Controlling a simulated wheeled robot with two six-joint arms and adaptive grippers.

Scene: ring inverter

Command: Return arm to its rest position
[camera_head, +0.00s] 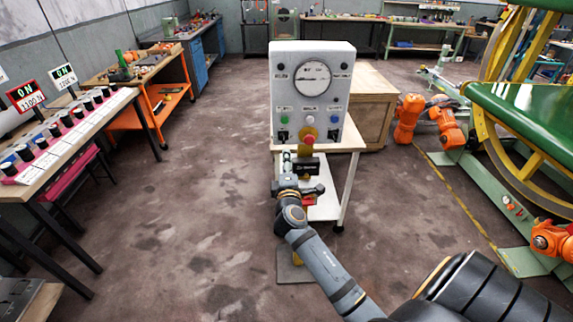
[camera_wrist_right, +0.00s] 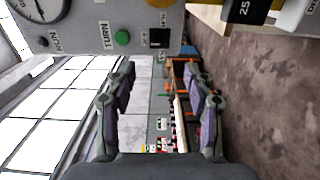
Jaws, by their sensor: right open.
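My right arm (camera_head: 325,265) reaches in from the lower right of the head view. My right gripper (camera_head: 296,166) is in front of the lower part of a grey control box (camera_head: 312,98). In the right wrist view my right gripper (camera_wrist_right: 160,78) has its two fingers spread apart with nothing held between them. The control box (camera_wrist_right: 85,35) crosses the top of that view, with part of its dial, a green button (camera_wrist_right: 122,37) and a black switch (camera_wrist_right: 159,38) showing. My left gripper is not in view.
The box stands on a small white-topped table (camera_head: 350,138), with a wooden crate (camera_head: 372,110) behind it. A bench with a row of knobs (camera_head: 60,135) is at left. Orange robot arms (camera_head: 410,118) and a green-yellow machine (camera_head: 530,115) are at right. The floor at left-centre is clear.

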